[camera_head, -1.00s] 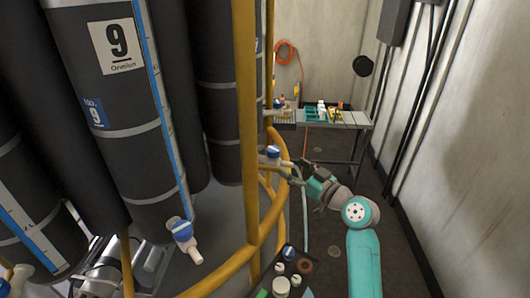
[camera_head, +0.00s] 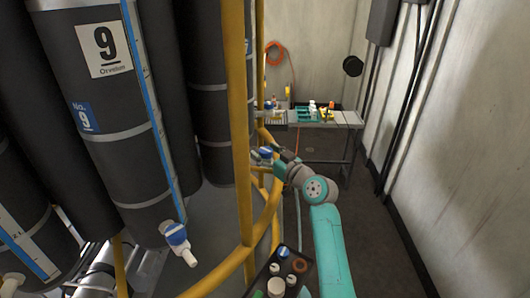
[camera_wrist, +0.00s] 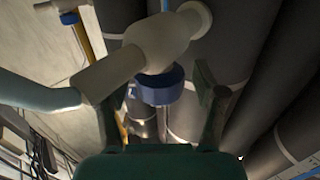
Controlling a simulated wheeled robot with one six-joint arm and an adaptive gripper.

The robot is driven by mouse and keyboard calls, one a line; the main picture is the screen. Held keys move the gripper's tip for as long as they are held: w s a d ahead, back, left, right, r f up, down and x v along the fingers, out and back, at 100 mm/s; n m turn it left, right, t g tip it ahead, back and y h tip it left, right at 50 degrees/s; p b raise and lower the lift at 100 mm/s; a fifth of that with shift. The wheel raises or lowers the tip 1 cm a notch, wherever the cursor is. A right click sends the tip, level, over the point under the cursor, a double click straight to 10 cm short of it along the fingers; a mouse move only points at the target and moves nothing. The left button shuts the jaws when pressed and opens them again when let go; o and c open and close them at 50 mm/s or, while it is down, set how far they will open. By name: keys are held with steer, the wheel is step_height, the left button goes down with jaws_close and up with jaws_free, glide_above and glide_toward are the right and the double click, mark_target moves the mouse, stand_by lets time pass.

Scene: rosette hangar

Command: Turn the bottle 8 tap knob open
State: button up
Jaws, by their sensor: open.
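A white tap body (camera_wrist: 150,45) with a blue knob (camera_wrist: 160,88) fills the upper middle of the wrist view. In the head view its blue knob (camera_head: 265,152) shows just right of the yellow post; no number 8 is readable there. My gripper (camera_wrist: 158,92) is open, with one finger on each side of the blue knob in the wrist view. I cannot tell whether either finger touches it. In the head view my gripper (camera_head: 274,162) is small and partly hidden by the arm, right beside the tap. A pale hose (camera_wrist: 35,92) runs from the tap.
A tray (camera_head: 258,280) of small jars is below. A bench (camera_head: 335,122) stands behind; floor is clear right.

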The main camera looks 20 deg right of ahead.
steer(key=shift+w+a, duration=0.1)
steer(key=shift+w, duration=0.05)
steer(key=shift+c, duration=0.2)
steer(key=c, duration=1.1)
steer(key=shift+y, duration=0.3)
steer(key=shift+n+g+y, duration=0.6)
steer(key=shift+n+y, duration=0.2)
steer(key=shift+n+g+y, duration=1.6)
steer(key=shift+y, duration=0.4)
